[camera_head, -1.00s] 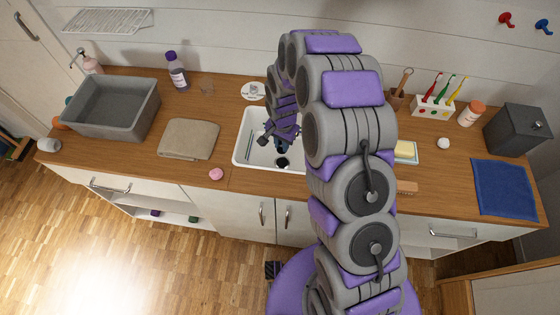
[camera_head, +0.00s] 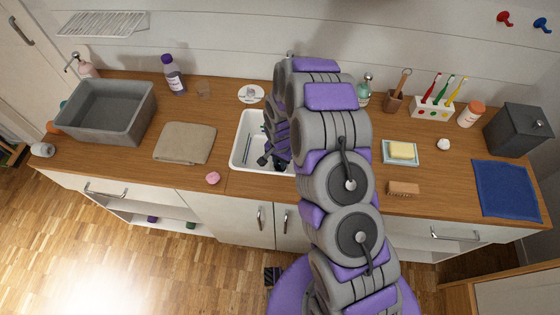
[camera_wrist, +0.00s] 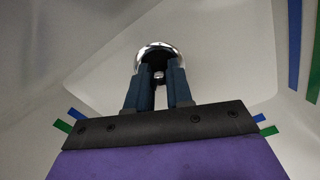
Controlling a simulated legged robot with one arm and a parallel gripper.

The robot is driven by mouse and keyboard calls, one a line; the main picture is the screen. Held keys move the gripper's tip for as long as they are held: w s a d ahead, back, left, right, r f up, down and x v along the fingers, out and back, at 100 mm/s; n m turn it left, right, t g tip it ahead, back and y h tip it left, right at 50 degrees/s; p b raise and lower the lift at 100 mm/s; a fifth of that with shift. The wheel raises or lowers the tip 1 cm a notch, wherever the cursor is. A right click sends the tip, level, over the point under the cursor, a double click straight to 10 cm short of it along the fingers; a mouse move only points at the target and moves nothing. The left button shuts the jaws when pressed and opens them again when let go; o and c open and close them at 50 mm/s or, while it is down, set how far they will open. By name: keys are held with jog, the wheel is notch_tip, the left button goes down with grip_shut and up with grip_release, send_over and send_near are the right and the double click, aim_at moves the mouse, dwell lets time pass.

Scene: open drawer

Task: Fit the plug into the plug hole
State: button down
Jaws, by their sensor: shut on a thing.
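The white sink (camera_head: 239,157) is set in the wooden counter. In the wrist view the plug hole (camera_wrist: 158,46) shows as a shiny chrome ring around a dark inside, just beyond my fingertips. My gripper (camera_wrist: 160,84) points at it with its two blue fingers close together. The fingers are shut on the plug (camera_wrist: 159,74), of which a small shiny knob shows between the tips. The plug's dark body cannot be told apart from the dark inside of the ring, so I cannot tell whether it is seated. In the head view my arm hides the plug hole.
Left of the sink are a folded cloth (camera_head: 185,143), a grey tub (camera_head: 104,130) and a pink lump (camera_head: 212,178). Right of it are a soap dish (camera_head: 400,158) and a brush (camera_head: 403,188). The sink walls surround my gripper.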

jog(key=c, duration=1)
grip_release()
notch_tip(320, 180, up, 12)
jog(key=shift+r+p, duration=0.1)
jog(key=shift+p, duration=1.15)
jog(key=s+d+r+n, duration=0.2)
jog(key=s+d+r, duration=0.2)
jog(key=s+r, duration=0.5)
jog(key=s+d+r+n, duration=0.25)
jog(key=s+r, duration=0.35)
jog(key=r, duration=0.5)
jog(key=s+d+r, duration=0.1)
jog(key=s+r, duration=0.1)
jog(key=s, duration=0.4)
jog(key=s+d+r+n+g, duration=0.1)
jog(key=s+r, duration=0.1)
jog(key=s, duration=0.5)
jog(key=s+d+r+n, duration=0.1)
jog(key=s+d+r, duration=0.1)
jog(key=s, duration=0.5)
jog(key=shift+r+g, duration=0.35)
jog(key=shift+g, duration=0.05)
